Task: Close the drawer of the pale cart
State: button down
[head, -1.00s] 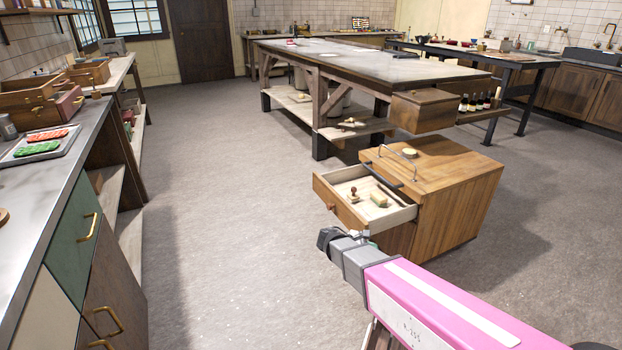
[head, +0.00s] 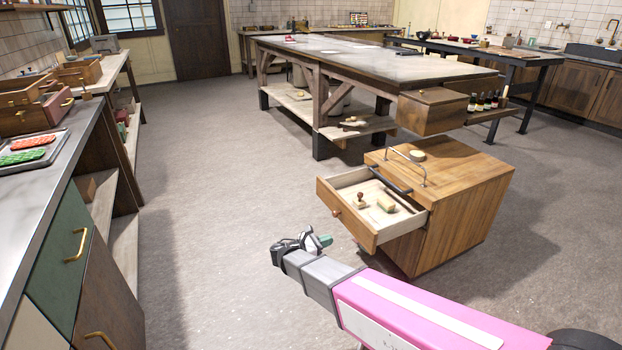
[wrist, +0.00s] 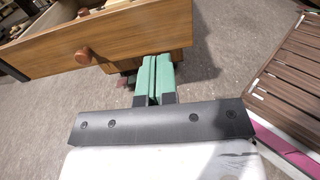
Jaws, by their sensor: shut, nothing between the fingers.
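The pale wooden cart (head: 459,213) stands on the floor right of centre in the head view. Its top drawer (head: 349,215) is pulled out to the left and holds a stamp-like piece (head: 361,199) and a pale block (head: 386,203). In the wrist view the drawer front (wrist: 130,40) and its round knob (wrist: 83,56) fill the upper left. My gripper (head: 325,241) is shut and empty, low in front of the drawer. Its green fingers (wrist: 153,75) lie together in the wrist view, near the drawer's lower edge; I cannot tell whether they touch it.
A large workbench (head: 372,63) stands behind the cart, with a box (head: 432,111) at its near corner. A metal-topped counter (head: 40,190) with green and wooden drawers runs along the left. The floor (head: 220,190) between is clear.

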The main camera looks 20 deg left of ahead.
aim_at(337, 192)
jog(key=i+j, duration=0.3)
jog(key=j, duration=0.15)
jog(key=i+j, duration=0.25)
jog(key=j, duration=0.15)
jog(key=i+j, duration=0.3)
jog(key=j, duration=0.15)
